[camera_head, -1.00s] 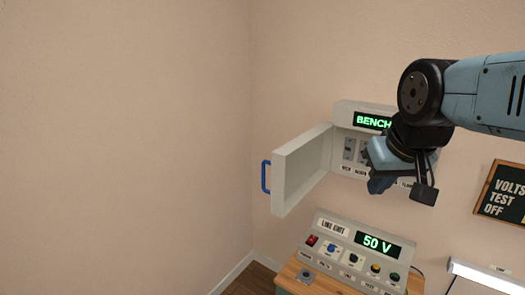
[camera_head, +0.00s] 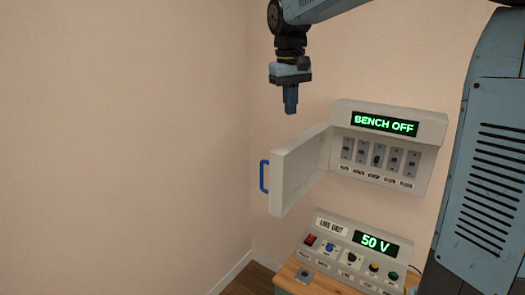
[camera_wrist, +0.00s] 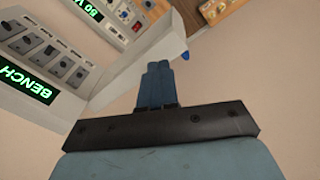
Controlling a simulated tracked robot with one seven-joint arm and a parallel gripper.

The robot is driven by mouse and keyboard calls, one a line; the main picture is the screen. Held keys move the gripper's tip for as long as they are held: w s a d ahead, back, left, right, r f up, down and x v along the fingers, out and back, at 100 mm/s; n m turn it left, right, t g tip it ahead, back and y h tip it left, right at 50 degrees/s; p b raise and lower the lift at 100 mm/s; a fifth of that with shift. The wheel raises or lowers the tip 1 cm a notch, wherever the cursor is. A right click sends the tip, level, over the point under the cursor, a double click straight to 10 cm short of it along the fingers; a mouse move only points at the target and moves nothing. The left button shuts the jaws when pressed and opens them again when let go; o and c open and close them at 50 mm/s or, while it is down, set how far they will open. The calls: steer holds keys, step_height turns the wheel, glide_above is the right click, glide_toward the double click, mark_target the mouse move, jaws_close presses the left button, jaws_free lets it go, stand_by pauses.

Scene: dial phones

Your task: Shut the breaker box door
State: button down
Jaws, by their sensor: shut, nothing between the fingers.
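The breaker box (camera_head: 388,155) is a pale grey wall box with a green "BENCH OFF" display and a row of several switches, all uncovered. Its door (camera_head: 300,170) stands wide open, swung out to the left, with a blue handle (camera_head: 264,176) on its outer face. My gripper (camera_head: 291,108) is above the door and apart from it, pointing down, shut and empty. In the wrist view my shut gripper (camera_wrist: 158,72) points toward the door (camera_wrist: 140,58), and a bit of the blue handle (camera_wrist: 185,55) shows beyond the fingertips.
Below the box, a line unit (camera_head: 352,250) with a "50 V" display and several buttons sits on a wooden bench (camera_head: 315,281). The wall left of the door is clear.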

steer(key=w+a+f+n+g, duration=0.25)
steer(key=w+a+f, duration=0.25)
steer(key=w+a, duration=0.7)
glide_toward(261, 162)
steer(key=w+a+f, duration=0.1)
steer(key=w+f, duration=0.3)
steer(key=shift+s+d+f, duration=0.35)
steer(key=shift+s+f, duration=0.25)
steer(key=shift+s, duration=0.3)
steer(key=shift+s+d+f, duration=0.3)
steer(key=shift+s+f, duration=0.3)
steer(key=shift+s, duration=0.25)
